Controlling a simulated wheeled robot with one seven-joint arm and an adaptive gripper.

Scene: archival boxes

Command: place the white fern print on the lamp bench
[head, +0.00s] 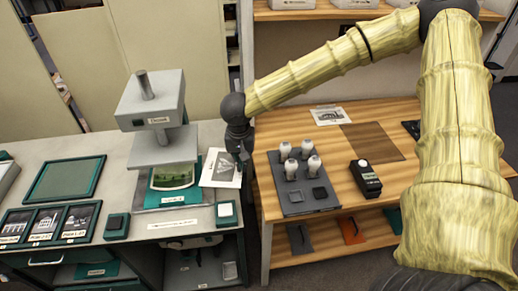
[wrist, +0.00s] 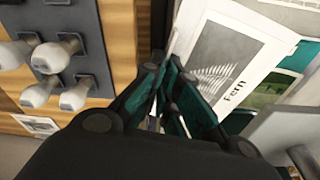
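The white fern print (head: 222,169) is at the right end of the grey bench, beside the enlarger-like stand. In the wrist view the print (wrist: 228,62) shows a grey fern picture and the word "Fern". My gripper (head: 240,160) is pointed down at the print's right edge. In the wrist view its fingertips (wrist: 167,62) are close together by that edge; I cannot tell whether the edge is between them. The wooden lamp bench (head: 330,150) stands to the right, with a grey tray (head: 307,207) of white bulbs at its front left.
A dark meter (head: 365,178) stands right of the tray. A brown mat (head: 372,142) and another white print (head: 327,115) lie farther back. The stand (head: 160,110) rises close left of the fern print. A narrow gap separates the benches.

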